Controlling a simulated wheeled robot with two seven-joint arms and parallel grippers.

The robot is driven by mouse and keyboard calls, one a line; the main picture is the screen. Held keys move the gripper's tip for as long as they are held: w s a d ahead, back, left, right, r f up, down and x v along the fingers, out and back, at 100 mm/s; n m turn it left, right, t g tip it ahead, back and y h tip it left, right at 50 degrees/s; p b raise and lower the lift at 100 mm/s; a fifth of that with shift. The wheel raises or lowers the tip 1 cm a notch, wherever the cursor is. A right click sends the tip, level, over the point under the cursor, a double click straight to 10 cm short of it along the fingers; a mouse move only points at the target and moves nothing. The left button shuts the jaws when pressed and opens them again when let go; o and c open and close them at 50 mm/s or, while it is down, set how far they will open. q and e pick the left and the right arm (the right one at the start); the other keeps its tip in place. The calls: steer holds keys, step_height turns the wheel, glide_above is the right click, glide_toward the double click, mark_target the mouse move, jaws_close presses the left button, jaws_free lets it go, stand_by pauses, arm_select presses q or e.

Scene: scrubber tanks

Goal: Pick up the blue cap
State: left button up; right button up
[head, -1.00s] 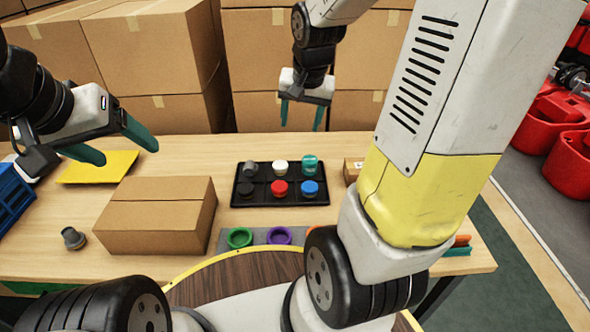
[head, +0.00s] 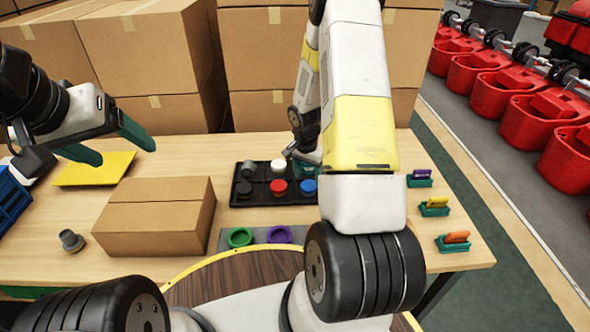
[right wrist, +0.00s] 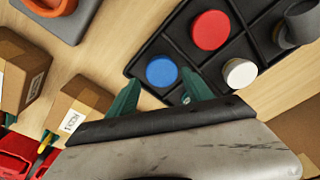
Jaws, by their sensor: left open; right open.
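The blue cap (head: 309,187) sits in the near right compartment of the black tray (head: 262,204). It also shows in the right wrist view (right wrist: 162,71), just beyond my right gripper (right wrist: 160,92). The two teal fingers are open, one on either side of the line to the cap, with nothing between them. In the head view my right gripper (head: 305,165) is over the tray's far right corner, mostly hidden by its own wrist. My left gripper (head: 122,150) is open and empty above the table's left side, near the yellow sheet (head: 92,170).
The tray also holds a red cap (head: 279,187), a white cap (head: 278,166) and dark pieces. Green (head: 239,237) and purple (head: 278,234) rings lie in front. A cardboard box (head: 155,220) stands left. Small coloured items (head: 435,206) line the right edge.

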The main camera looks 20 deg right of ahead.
mark_target(309, 185)
steer(key=f, duration=0.4)
steer(key=w+d+f, duration=0.1)
steer(key=f, duration=0.1)
steer(key=shift+f, duration=0.15)
steer(key=c, duration=1)
